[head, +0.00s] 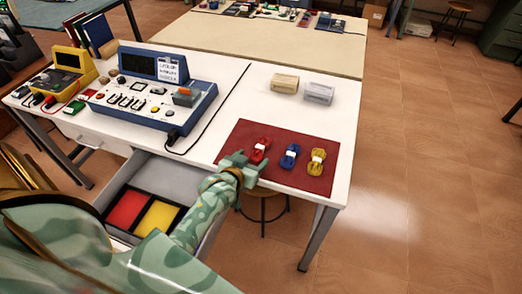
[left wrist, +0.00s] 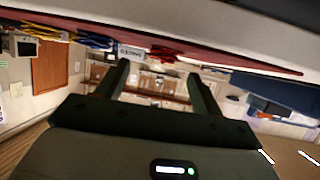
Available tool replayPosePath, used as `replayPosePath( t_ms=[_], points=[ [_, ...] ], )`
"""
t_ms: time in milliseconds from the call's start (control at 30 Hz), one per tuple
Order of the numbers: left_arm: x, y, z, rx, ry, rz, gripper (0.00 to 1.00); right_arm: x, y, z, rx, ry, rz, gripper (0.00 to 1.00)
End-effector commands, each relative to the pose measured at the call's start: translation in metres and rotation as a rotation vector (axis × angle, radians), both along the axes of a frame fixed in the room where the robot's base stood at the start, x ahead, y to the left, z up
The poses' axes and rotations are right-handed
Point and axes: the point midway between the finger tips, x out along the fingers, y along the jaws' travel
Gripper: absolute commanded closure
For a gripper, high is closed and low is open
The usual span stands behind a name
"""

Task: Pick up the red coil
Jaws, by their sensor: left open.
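The red coil (head: 260,150) lies on the dark red mat (head: 290,184) near the front edge of the white table, at the left of a row with a blue coil (head: 290,157) and a yellow coil (head: 317,161). My left gripper (head: 241,163) is open at the mat's left front edge, close beside the red coil. I see nothing held in it. In the left wrist view its two fingers (left wrist: 158,85) stand apart, with the mat's red surface (left wrist: 225,64) beyond them. My right gripper is not in view.
A blue control console (head: 150,92) and a yellow meter (head: 68,72) stand on the table's left part. An open drawer holds a red and yellow tray (head: 125,210) beside my arm. Two small blocks, beige (head: 285,83) and grey (head: 318,93), sit behind the mat. A stool (head: 262,195) is below.

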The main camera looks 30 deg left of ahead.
Motion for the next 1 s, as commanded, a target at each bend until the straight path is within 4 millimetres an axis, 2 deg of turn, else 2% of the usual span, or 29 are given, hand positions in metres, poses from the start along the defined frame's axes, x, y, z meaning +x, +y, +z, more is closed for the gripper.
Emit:
replayPosePath(
  t_ms=[400, 667, 833, 1000],
  points=[
    [0.048, 0.012, -0.02, 0.002, 0.002, -0.001, 0.33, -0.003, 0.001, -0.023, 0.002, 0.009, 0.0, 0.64],
    [0.05, 0.012, -0.019, 0.002, 0.001, -0.001, 0.33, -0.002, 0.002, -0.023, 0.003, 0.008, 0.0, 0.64],
    [0.05, 0.012, -0.019, 0.002, 0.001, -0.001, 0.8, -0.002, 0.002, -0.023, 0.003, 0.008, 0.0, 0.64],
    [0.05, 0.012, -0.019, 0.002, 0.0, -0.001, 0.81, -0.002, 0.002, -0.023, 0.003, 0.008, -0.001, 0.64]
  ],
)
